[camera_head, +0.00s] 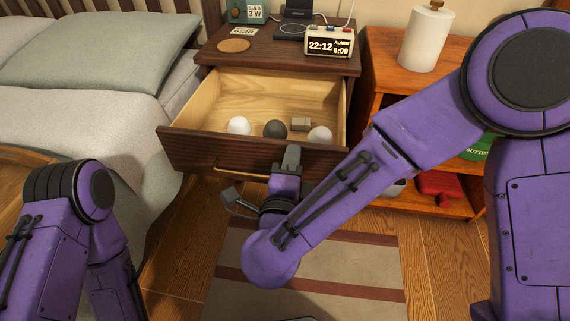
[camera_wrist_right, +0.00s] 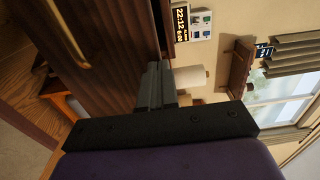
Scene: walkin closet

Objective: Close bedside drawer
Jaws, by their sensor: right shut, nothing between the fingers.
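The bedside drawer (camera_head: 195,145) is pulled out of the dark wooden nightstand (camera_head: 335,62) in the head view. Its light wooden inside shows two white balls, a dark ball and a small tan block. My right gripper (camera_head: 289,158) is shut and empty at the drawer's front, right of its middle. Its tips overlap the front panel's upper part; whether they touch cannot be told. In the right wrist view, the shut fingers (camera_wrist_right: 157,85) are close to the dark front panel (camera_wrist_right: 105,45), with the brass handle (camera_wrist_right: 66,38) beyond. My left gripper is out of view.
A bed (camera_head: 75,100) with pillows stands left of the nightstand. An alarm clock (camera_head: 330,41) and a round coaster (camera_head: 234,45) are on the nightstand top. An orange-brown shelf (camera_head: 385,75) with a paper roll (camera_head: 426,38) stands at right. A striped rug (camera_head: 350,262) lies in front.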

